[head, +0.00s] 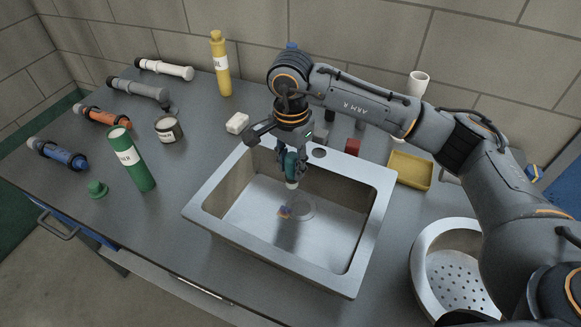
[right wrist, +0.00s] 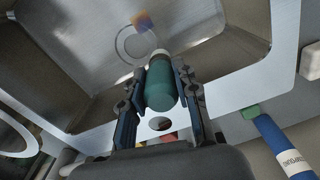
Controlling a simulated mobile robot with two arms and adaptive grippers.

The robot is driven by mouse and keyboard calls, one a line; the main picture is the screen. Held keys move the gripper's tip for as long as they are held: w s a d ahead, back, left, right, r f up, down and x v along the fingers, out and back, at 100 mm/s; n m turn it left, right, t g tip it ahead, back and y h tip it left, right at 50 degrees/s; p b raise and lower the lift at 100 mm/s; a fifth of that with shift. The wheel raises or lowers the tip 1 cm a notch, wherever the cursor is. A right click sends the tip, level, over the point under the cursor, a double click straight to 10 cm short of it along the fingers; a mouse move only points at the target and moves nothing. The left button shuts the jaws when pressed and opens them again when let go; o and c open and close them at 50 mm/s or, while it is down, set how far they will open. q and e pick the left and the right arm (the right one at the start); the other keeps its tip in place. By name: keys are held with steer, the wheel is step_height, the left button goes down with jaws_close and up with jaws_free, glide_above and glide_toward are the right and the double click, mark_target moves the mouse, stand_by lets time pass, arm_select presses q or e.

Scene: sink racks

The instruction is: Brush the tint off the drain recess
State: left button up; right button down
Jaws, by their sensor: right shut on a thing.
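The steel sink (head: 368,225) is set in the counter. Its drain recess (head: 303,206) is a faint ring on the basin floor, and it also shows in the right wrist view (right wrist: 133,46). A small blue and orange tint patch (head: 284,211) lies at the ring's left edge; the right wrist view shows the tint (right wrist: 143,20) too. My right gripper (head: 290,160) is shut on a teal-handled brush with a pale tip (right wrist: 162,88). The tip (head: 292,184) points down into the basin, close to the recess; I cannot tell whether it touches. My left gripper is not in view.
A white block (head: 237,123) and a jar (head: 168,129) stand left of the sink, with a green bottle (head: 131,160) further left. A yellow tray (head: 410,170) and a perforated colander (head: 455,280) are at right. Several tubes lie far left. Sink walls surround the brush.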

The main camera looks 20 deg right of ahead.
mark_target(290, 156)
steer(key=shift+r, duration=0.6)
steer(key=shift+w+a+r+p, duration=0.1)
steer(key=shift+w+r+p, duration=0.05)
steer(key=shift+r+p, duration=0.45)
steer(key=shift+r, duration=0.85)
